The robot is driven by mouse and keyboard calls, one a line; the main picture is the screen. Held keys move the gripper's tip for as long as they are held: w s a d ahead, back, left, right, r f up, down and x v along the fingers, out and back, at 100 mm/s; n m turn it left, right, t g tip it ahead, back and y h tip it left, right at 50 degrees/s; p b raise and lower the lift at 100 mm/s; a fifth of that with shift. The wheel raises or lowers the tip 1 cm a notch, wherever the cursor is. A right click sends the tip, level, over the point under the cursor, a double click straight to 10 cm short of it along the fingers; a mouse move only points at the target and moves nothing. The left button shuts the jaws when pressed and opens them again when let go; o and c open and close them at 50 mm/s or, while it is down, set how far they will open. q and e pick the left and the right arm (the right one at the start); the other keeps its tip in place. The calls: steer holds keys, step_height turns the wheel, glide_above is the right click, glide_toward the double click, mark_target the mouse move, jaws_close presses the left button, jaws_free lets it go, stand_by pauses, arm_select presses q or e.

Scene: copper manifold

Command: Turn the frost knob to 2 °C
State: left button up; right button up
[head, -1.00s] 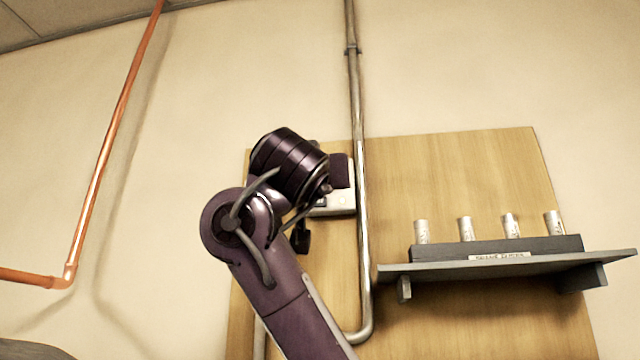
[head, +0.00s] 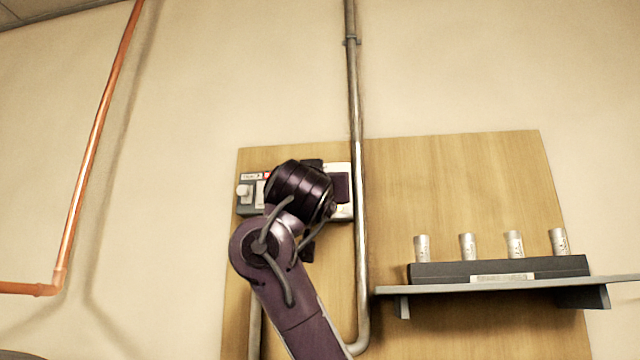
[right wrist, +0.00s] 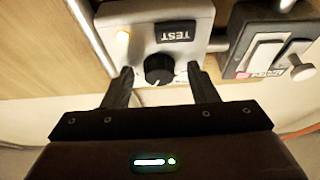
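The frost knob (right wrist: 158,69) is black and round with a pale pointer mark. It sits on the front of a light grey box (right wrist: 202,18) that shows upside down in the right wrist view. My right gripper (right wrist: 160,72) is open, with one finger on each side of the knob and apparent gaps between. I cannot read the scale around the knob. In the head view my right arm's wrist hides the knob and most of the box; a strip of the box (head: 345,211) shows beside it. My left gripper is not in view.
A metal pipe (head: 355,120) runs close by. A shelf (head: 440,289) with several metal cylinders is at right.

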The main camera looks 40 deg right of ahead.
steer(key=c, duration=0.9)
steer(key=shift+s+d+r+n+t+y+p, duration=0.2)
steer(key=shift+n+y, duration=1.25)
steer(key=shift+n, duration=2.3)
steer(key=shift+s+d+r+n+t+y+p, duration=0.25)
steer(key=shift+n+y, duration=1.25)
steer(key=shift+n, duration=2.2)
steer(key=shift+s+a+r+n+t+y+p, duration=0.1)
steer(key=shift+r+n+t+y, duration=0.2)
steer(key=shift+n+y, duration=2.3)
steer(key=shift+f+n+h, duration=0.15)
steer(key=shift+n+h, duration=1)
steer(key=shift+n, duration=0.1)
